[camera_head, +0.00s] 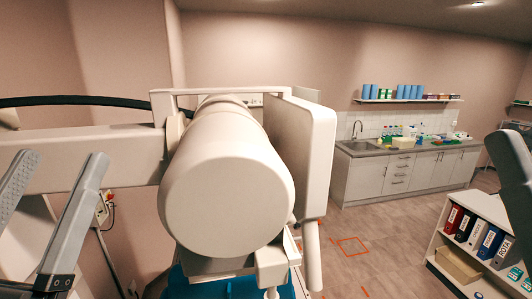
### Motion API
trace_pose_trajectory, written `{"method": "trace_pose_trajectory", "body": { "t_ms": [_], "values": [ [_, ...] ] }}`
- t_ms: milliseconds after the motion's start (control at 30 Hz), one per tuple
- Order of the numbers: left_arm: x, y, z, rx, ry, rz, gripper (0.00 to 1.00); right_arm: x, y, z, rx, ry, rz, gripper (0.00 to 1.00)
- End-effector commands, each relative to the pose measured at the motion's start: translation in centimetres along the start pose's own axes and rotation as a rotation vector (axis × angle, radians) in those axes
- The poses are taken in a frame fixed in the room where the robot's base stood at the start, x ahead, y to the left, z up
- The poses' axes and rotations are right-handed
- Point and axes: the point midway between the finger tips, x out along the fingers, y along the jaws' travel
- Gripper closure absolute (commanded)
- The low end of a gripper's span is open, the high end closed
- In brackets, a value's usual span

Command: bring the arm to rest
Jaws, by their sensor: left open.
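My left gripper (64,157) shows at the left edge of the head view. Its two long grey fingers point up and stand well apart, with nothing held between them. It is in front of the beige horizontal beam of a large machine. A grey part of my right gripper (514,165) shows at the right edge, cut off by the frame. Whether its jaws are open cannot be seen. Most of both arms is out of view.
A large beige scanner head (228,188) fills the middle, close in front, with a flat panel (319,150) on its right. A sink counter (410,170) stands at the back right. A shelf unit with binders (480,238) is at the lower right. Open floor (385,230) lies between.

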Motion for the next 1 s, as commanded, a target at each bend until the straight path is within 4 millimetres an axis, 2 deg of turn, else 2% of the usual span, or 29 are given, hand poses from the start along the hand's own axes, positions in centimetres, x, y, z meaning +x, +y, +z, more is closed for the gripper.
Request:
{"method": "trace_pose_trajectory", "body": {
  "t_ms": [33,133,233,367,467,567,1000],
  "values": [
    [-0.3,0.8,-2.2,-0.022,0.054,0.011,0.2,0.0,0.0,0.0,0.0,0.0,0.0,0.5],
    [-0.9,1.4,-4.6,-0.047,0.112,0.021,0.2,0.0,0.0,0.0,0.0,0.0,0.0,0.5],
    [-1.0,1.5,-5.2,-0.054,0.126,0.023,0.2,0.0,0.0,0.0,0.0,0.0,0.0,0.5],
    [-1.7,1.5,-4.2,-0.052,0.124,0.022,0.2,-0.8,0.0,0.7,0.0,0.0,0.0,0.5],
    [-3.4,1.6,-2.2,-0.052,0.123,0.022,0.2,-2.7,0.0,2.5,0.0,0.0,0.0,0.5],
    [-6.1,1.6,1.0,-0.051,0.122,0.022,0.2,-5.8,0.0,5.3,0.0,0.0,0.0,0.5],
    [-20.5,2.2,18.0,-0.05,0.121,0.022,0.2,-22.2,-0.1,20.4,0.0,0.0,0.0,0.5]
  ]
}}
